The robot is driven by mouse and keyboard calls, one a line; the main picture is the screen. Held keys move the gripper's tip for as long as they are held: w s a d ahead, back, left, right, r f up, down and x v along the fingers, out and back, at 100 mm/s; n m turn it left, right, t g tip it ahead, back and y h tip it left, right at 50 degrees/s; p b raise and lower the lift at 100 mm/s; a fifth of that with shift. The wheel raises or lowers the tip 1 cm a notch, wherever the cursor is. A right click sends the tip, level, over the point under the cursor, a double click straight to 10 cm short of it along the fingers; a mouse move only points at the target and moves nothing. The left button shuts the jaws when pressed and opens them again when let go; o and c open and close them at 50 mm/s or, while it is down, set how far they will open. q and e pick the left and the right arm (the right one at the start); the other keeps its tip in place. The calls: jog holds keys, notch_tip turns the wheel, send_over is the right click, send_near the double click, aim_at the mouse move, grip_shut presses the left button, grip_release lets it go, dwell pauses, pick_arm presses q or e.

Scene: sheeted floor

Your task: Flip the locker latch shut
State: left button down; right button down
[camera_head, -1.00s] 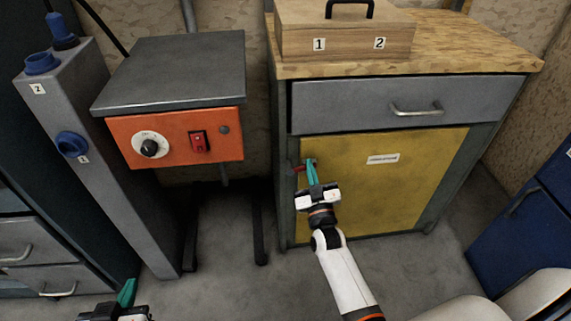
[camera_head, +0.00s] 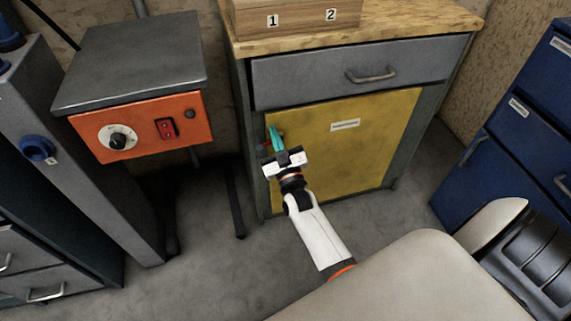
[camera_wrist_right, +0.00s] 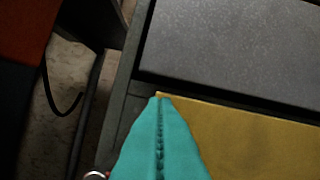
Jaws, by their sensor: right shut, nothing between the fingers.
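The locker is a grey-green cabinet with a yellow door (camera_head: 350,150) that looks closed. Its latch is at the door's upper left edge, mostly hidden by my right gripper (camera_head: 274,130). That gripper's teal fingers are shut and empty, close in front of the latch area; I cannot tell whether they touch it. In the right wrist view the shut fingers (camera_wrist_right: 160,105) point at the upper left corner of the yellow door (camera_wrist_right: 240,130). A small reddish, ringed part (camera_wrist_right: 97,176) shows at the bottom edge there, left of the fingers. My left gripper is out of view.
A grey drawer (camera_head: 360,75) with a handle sits above the door, under a wooden top (camera_head: 420,22) carrying a wooden box (camera_head: 300,14). An orange control panel (camera_head: 150,128) stands to the left. Blue cabinets (camera_head: 520,120) stand to the right. Bare floor lies between.

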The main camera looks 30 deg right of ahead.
jog(key=v, duration=0.9)
jog(key=shift+p, duration=0.4)
jog(key=shift+d+f+y, duration=0.1)
jog(key=shift+y, duration=0.2)
